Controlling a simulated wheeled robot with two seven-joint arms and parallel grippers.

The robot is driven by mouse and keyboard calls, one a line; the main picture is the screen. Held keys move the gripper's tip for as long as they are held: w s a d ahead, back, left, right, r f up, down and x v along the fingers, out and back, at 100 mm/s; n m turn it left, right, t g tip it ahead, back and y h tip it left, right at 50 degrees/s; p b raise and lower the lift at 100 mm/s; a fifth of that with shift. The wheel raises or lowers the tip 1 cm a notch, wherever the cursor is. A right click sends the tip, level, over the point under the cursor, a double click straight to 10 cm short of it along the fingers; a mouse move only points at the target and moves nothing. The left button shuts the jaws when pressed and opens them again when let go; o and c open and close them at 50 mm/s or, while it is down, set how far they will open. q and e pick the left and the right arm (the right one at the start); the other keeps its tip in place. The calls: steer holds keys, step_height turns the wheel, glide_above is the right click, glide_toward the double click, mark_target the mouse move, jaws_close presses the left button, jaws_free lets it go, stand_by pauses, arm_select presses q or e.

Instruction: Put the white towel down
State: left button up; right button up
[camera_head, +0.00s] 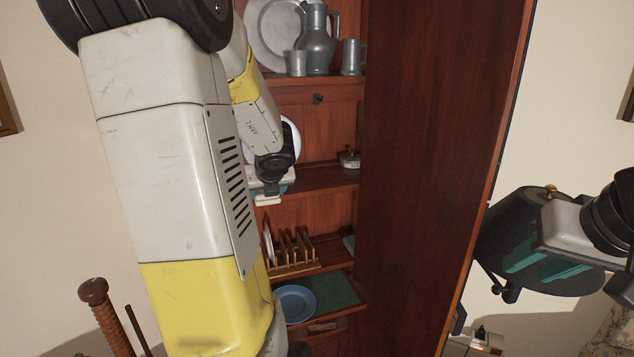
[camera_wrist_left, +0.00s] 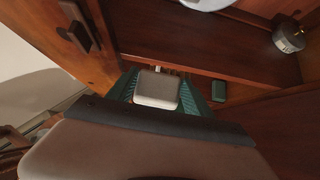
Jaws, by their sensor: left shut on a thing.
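My left gripper (camera_head: 270,188) is in front of the cabinet's middle shelf, partly hidden by my own arm in the head view. In the left wrist view its green fingers (camera_wrist_left: 160,92) stand on both sides of the white towel (camera_wrist_left: 157,88), a small folded pale block, and are shut on it. In the head view only a small pale edge of the towel (camera_head: 267,201) shows below the fingers. Whether it touches a shelf is unclear. My right gripper (camera_head: 535,256) is at the far right, beside the cabinet's outer side; its finger gap is not clear.
The cabinet's middle shelf (camera_head: 325,178) bears a small round tin (camera_head: 349,158). Pewter jugs (camera_head: 317,45) stand above. Below are a wooden rack (camera_head: 291,250), a blue plate (camera_head: 295,303) and a green mat (camera_head: 334,288). A tall cabinet side panel (camera_head: 435,160) bounds the right.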

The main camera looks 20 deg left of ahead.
arm_select(q)
step_height(320, 180, up, 2)
steer(key=shift+s+a, duration=0.1)
steer(key=shift+a, duration=0.05)
steer(key=shift+w+r, duration=0.1)
steer(key=shift+w, duration=0.2)
steer(key=w, duration=0.5)
steer(key=w+a+f, duration=0.1)
steer(key=w, duration=0.8)
steer(key=shift+w+a+f, duration=0.2)
steer(key=shift+w+a, duration=0.05)
steer(key=shift+w, duration=0.1)
steer(key=shift+w+f, duration=0.15)
steer(key=shift+f, duration=0.75)
steer(key=shift+w+f, duration=0.1)
steer(key=shift+f, duration=0.75)
steer(key=shift+f, duration=0.1)
steer(key=o, duration=1.5)
